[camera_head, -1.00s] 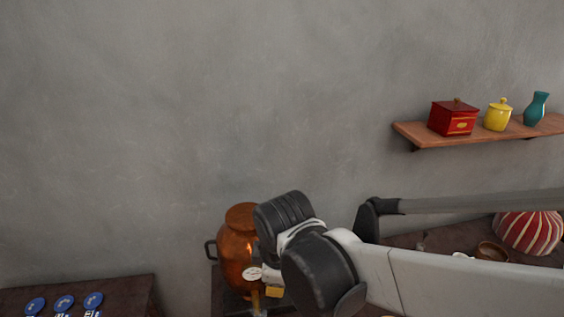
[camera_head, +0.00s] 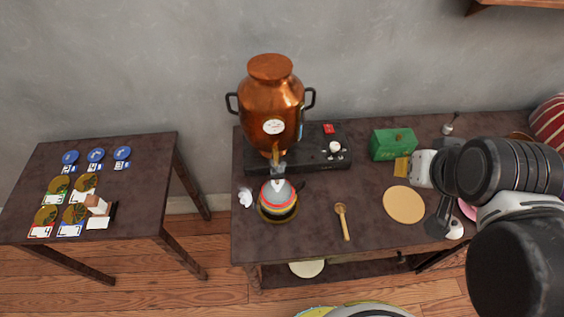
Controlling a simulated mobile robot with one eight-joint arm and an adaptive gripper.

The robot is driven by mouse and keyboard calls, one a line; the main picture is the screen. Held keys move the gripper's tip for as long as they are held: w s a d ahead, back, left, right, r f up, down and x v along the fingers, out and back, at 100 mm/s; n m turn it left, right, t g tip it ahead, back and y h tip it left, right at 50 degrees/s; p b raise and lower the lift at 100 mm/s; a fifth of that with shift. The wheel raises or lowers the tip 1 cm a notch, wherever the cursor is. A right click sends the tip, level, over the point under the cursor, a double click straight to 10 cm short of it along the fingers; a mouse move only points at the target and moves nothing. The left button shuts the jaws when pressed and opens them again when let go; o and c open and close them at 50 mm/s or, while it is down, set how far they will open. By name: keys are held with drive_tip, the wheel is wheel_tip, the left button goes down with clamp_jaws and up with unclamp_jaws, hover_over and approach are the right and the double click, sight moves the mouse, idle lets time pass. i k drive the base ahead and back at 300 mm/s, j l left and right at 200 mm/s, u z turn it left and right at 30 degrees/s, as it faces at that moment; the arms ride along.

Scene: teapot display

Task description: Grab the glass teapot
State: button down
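I cannot make out a clearly glass teapot in the head view. A rounded, teapot-like vessel (camera_head: 278,198) with a grey top and red and yellow bands sits on the main table, below the spout of a copper urn (camera_head: 271,100). I cannot tell what it is made of. My gripper (camera_head: 440,195) is at the right of this table, partly hidden by my dark wrist and arm. It is well to the right of the banded vessel and apart from it. Its fingers are too unclear to show whether they are open or shut.
A green box (camera_head: 393,144), a round tan mat (camera_head: 404,204) and a wooden spoon (camera_head: 343,221) lie between the vessel and my arm. A side table (camera_head: 140,190) at left holds several small dishes and cards. The main table's front strip is mostly clear.

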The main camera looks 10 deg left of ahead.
sight(280, 203)
drive_tip(key=k+j+z, duration=0.1)
drive_tip(key=k+j, duration=0.5)
drive_tip(key=j, duration=0.2)
drive_tip(key=k+j, duration=0.6)
drive_tip(key=j, duration=0.15)
drive_tip(key=z, duration=0.05)
